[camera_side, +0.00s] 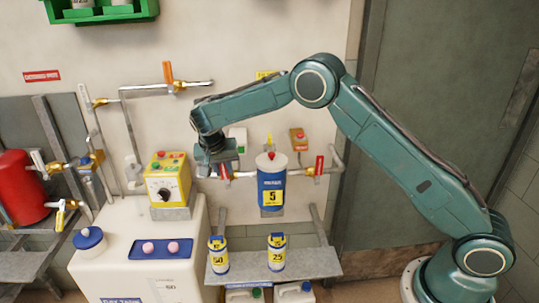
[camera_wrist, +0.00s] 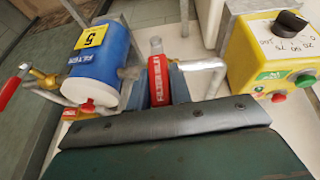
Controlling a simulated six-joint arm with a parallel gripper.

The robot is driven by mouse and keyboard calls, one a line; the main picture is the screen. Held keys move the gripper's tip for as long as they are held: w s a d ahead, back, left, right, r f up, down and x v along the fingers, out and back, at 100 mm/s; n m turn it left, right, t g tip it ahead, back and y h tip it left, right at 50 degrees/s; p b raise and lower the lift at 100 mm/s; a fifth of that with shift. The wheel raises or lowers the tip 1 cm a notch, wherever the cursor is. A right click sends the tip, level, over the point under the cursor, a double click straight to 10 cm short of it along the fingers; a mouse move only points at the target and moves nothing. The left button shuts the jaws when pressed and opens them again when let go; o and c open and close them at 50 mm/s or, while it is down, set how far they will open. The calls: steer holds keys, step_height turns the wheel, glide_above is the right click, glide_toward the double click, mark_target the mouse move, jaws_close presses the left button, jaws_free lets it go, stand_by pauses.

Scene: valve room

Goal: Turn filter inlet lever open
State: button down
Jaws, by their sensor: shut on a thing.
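The filter inlet lever (camera_wrist: 157,72) is a red handle with white lettering, between my two fingers in the wrist view. My gripper (camera_wrist: 158,88) is shut on it. In the wrist view the lever lies across the line of the grey pipe beside it. In the side view my gripper (camera_side: 217,166) hides most of the lever, left of the filter. The filter (camera_side: 271,190) is a blue upright cylinder with a yellow "5" label and a red top knob; it also shows in the wrist view (camera_wrist: 97,62). The inlet valve body is mostly hidden.
A yellow control box (camera_side: 167,180) with a dial stands close left of my gripper. A second red lever (camera_side: 319,166) is on the pipe right of the filter. Two small labelled canisters stand on the shelf (camera_side: 310,262) below. A white tank (camera_side: 140,230) stands front left.

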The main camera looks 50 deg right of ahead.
steer(key=shift+w+h, duration=0.3)
steer(key=shift+w, duration=0.1)
steer(key=shift+a+g, duration=0.1)
steer(key=shift+g, duration=0.3)
steer(key=c, duration=1.3)
jaws_free()
steer(key=shift+a, duration=0.1)
steer(key=shift+o, duration=0.2)
steer(key=shift+f, duration=0.1)
steer(key=shift+a, duration=0.1)
steer(key=w+v, duration=0.1)
steer(key=v, duration=0.6)
steer(key=shift+s+a, duration=0.2)
steer(key=shift+s, duration=0.3)
